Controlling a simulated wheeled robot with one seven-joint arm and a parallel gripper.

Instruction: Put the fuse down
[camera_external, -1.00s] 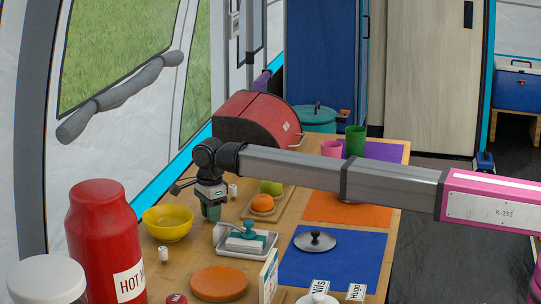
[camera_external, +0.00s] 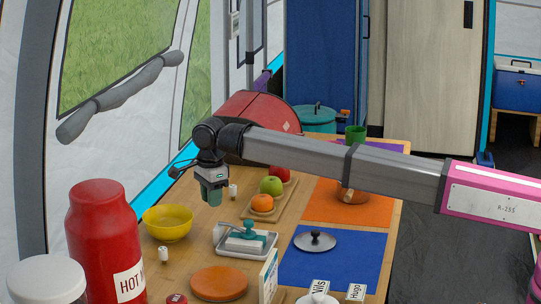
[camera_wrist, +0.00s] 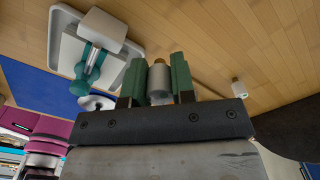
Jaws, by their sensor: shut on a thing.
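The fuse (camera_wrist: 159,84), a small grey cylinder with a brass-coloured end, sits between the two green fingers in the wrist view. My gripper (camera_wrist: 159,78) is shut on it. In the external view my gripper (camera_external: 211,195) points down over the wooden table, right of the yellow bowl. It appears to be above the tabletop. The fuse is hidden by the fingers there.
A red bread bin (camera_external: 250,112) stands behind. A red bottle (camera_external: 103,245) is at the front left. Bare wood shows between bowl and board.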

